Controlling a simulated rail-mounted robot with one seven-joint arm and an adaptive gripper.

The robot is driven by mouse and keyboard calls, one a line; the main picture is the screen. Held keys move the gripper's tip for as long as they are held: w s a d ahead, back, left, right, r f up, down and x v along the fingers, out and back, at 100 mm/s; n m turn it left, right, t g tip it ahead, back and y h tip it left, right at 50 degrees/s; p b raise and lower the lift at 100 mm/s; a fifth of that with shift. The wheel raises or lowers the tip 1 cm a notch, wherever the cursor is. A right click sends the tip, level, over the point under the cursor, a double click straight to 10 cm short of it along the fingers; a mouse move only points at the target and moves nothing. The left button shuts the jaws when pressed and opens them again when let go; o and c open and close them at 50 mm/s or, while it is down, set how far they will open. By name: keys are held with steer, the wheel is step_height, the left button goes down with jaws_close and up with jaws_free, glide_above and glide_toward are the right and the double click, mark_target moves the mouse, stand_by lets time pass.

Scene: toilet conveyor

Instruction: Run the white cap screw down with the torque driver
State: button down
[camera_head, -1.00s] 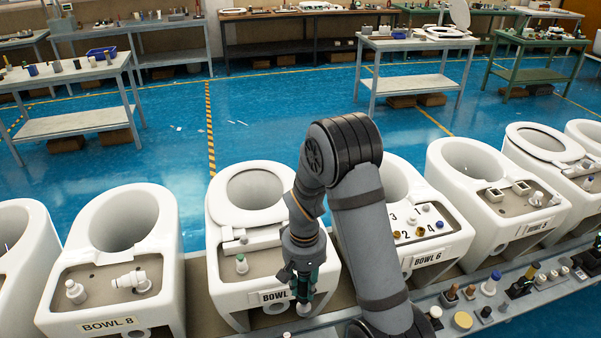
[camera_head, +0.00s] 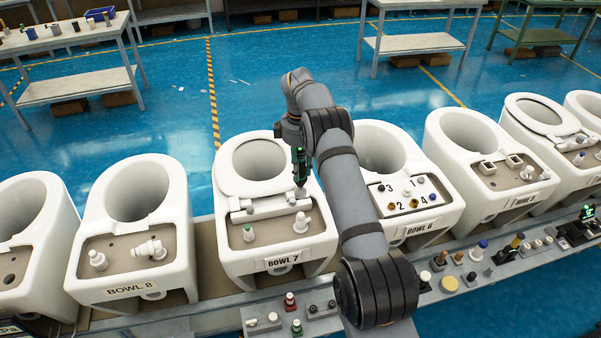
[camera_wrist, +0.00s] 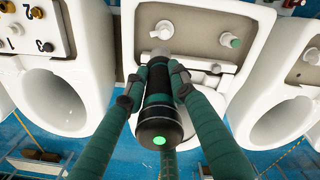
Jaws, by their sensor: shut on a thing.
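My gripper (camera_head: 298,152) is shut on a dark green and black torque driver (camera_head: 300,170). It holds the driver with its tip down, over the right end of the white seat-hinge bar (camera_head: 268,207) of bowl 7. In the wrist view the driver (camera_wrist: 159,104) lies between the fingers, and a green light shows on its near end. The driver hides the right end in the wrist view, so contact there cannot be told.
A white fitting (camera_head: 301,223) and a green-topped fitting (camera_head: 248,233) stand on bowl 7's deck. Bowl 6 (camera_head: 450,215), at right, carries numbered small fittings. Bowl 8 (camera_head: 180,270) is at left. A tray (camera_head: 330,326) with small parts lies in front.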

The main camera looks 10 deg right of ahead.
steer(key=r+n, duration=0.1)
steer(key=n, duration=0.1)
steer(key=shift+w+n, duration=0.1)
steer(key=shift+n, duration=0.2)
steer(key=shift+s+r+n, duration=0.15)
steer(key=shift+s+n, duration=0.1)
steer(key=shift+n, duration=0.45)
steer(key=s+n, duration=0.1)
steer(key=n, duration=0.1)
steer(key=s+n, duration=0.1)
steer(key=n, duration=0.2)
steer(key=s+n, duration=0.1)
steer(key=n, duration=0.2)
steer(key=shift+a, duration=0.3)
steer(key=shift+w, duration=0.1)
steer(key=shift+p, duration=0.35)
step_height(320, 180, down, 6)
steer(key=b, duration=0.4)
